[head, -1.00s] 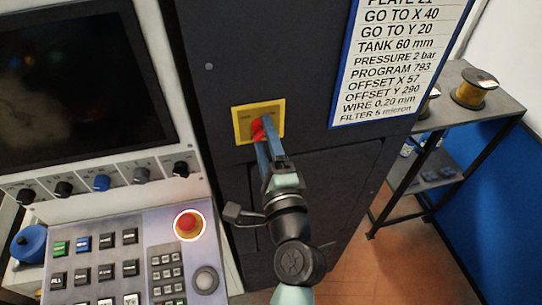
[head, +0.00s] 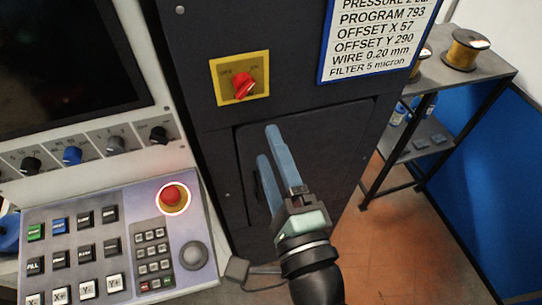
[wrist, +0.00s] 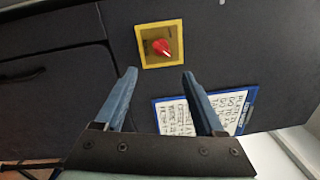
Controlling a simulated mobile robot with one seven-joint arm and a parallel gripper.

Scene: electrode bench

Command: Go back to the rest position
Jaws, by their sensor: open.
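My gripper (head: 268,145) is open and empty in the head view, its two blue fingers apart in front of the dark cabinet, below the switch. The red rotary switch (head: 243,86) sits on a yellow plate (head: 262,68) on the cabinet front, and nothing touches it. In the wrist view my open fingers (wrist: 158,78) stand either side of clear space, with the red switch (wrist: 161,47) on its yellow plate beyond them.
A control panel (head: 75,200) with buttons and a red emergency stop (head: 171,195) is at the left. A white sign (head: 375,40) hangs on the dark cabinet (head: 200,130). A shelf (head: 490,68) with wire spools (head: 464,50) stands at the right.

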